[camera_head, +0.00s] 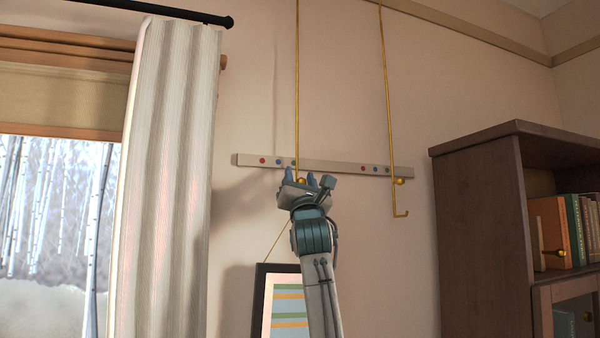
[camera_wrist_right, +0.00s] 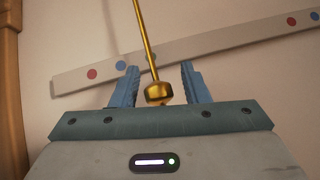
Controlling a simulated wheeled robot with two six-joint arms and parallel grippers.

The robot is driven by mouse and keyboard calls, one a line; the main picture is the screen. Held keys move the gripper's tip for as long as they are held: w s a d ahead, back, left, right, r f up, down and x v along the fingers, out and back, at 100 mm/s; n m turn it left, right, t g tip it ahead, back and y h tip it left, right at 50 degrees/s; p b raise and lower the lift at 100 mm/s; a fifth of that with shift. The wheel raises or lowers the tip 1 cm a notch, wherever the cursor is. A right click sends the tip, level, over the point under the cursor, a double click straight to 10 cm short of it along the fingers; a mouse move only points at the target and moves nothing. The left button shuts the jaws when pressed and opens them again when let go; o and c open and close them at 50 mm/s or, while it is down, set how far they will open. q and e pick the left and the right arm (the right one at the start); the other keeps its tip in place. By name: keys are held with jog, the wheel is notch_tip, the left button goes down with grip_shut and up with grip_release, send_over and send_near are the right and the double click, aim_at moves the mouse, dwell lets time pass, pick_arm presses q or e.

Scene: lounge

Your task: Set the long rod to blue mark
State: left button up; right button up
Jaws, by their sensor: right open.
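Two thin brass rods hang in front of a pale rail (camera_head: 330,166) on the wall. The left rod (camera_head: 297,90) crosses the rail close to its green mark, right of the left blue mark (camera_head: 278,162). Its lower end is hidden by my right gripper (camera_head: 301,179). The right rod (camera_head: 387,90) ends in a hook below the rail, near another blue mark (camera_head: 374,169). I cannot tell which rod is longer. In the right wrist view, the left rod's brass knob (camera_wrist_right: 159,93) sits between my open fingers, with gaps on both sides. My left gripper is out of view.
A framed picture (camera_head: 258,310) hangs below, partly behind my right arm. A curtain (camera_head: 165,180) and window are at the left. A dark bookcase (camera_head: 475,230) stands at the right. The wall between the rods is clear.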

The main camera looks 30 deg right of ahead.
jog(key=shift+s+a+r, duration=0.1)
jog(key=shift+s, duration=0.05)
jog(key=shift+c, duration=0.2)
jog(key=c, duration=0.3)
grip_shut()
jog(key=shift+w+a, duration=0.2)
jog(key=shift+a, duration=0.15)
jog(key=a, duration=0.3)
jog(key=shift+w+a, duration=0.25)
jog(key=shift+w, duration=0.15)
jog(key=shift+o, duration=1.4)
grip_release()
jog(key=shift+d, duration=0.2)
jog(key=shift+o, duration=0.3)
jog(key=shift+s+d, duration=0.1)
jog(key=shift+d, duration=0.05)
pick_arm(q)
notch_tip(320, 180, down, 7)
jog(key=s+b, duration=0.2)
jog(key=b, duration=0.4)
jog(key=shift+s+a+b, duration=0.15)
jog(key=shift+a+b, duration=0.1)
jog(key=shift+b, duration=0.15)
pick_arm(e)
jog(key=v, duration=1.1)
